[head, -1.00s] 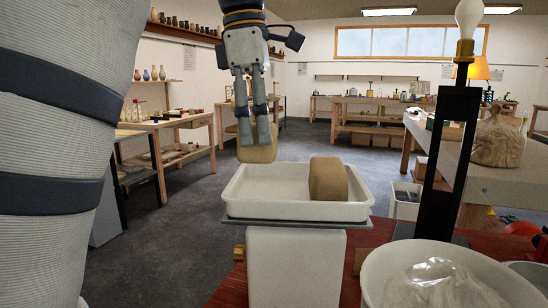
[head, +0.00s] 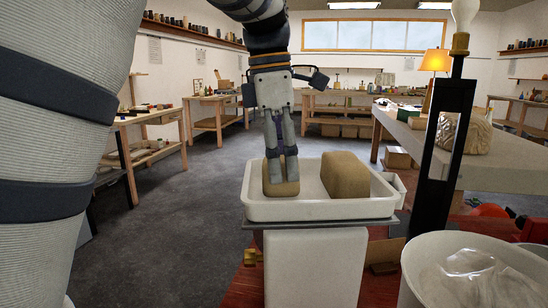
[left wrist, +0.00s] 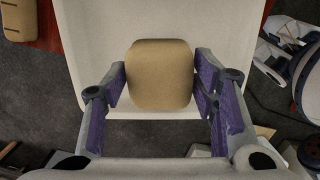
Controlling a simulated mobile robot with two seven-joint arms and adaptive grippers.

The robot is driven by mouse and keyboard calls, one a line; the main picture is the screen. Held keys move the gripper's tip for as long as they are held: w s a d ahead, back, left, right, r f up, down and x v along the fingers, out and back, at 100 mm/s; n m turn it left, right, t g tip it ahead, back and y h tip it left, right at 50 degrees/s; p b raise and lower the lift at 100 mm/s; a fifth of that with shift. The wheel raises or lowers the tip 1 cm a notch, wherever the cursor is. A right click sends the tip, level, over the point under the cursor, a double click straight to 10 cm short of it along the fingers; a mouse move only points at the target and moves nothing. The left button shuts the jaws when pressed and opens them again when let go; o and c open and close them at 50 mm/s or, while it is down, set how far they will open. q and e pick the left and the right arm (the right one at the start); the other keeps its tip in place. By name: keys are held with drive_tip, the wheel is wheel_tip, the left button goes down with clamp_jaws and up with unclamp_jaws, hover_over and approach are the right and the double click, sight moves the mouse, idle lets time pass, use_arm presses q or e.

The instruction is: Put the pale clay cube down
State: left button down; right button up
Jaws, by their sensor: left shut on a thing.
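My left gripper (head: 281,157) points down, its fingers shut on the pale clay cube (head: 281,181). In the left wrist view the cube (left wrist: 160,75) sits between the purple finger pads. In the head view it is inside the left part of the white tray (head: 270,213), upright, its lower end close to the tray floor. I cannot tell whether it touches the floor. A larger tan clay block (head: 346,176) stands in the tray to its right, with a gap between them. My right gripper is not in view.
The tray rests on a dark plate above a white pedestal (head: 315,270). A black lamp stand (head: 442,150) with a bulb rises to the right. A white bucket (head: 430,270) holding clear plastic is at the lower right. A long bench (head: 480,175) lies behind.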

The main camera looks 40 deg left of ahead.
use_arm(q)
drive_tip(key=shift+w+d, duration=0.1)
drive_tip(key=shift+w, duration=0.05)
drive_tip(key=c, duration=0.6)
unclamp_jaws()
drive_tip(key=shift+c, duration=0.2)
drive_tip(key=shift+f, duration=0.1)
wheel_tip(320, 180, up, 12)
drive_tip(key=s+a, duration=0.1)
drive_tip(key=shift+s+a, duration=0.1)
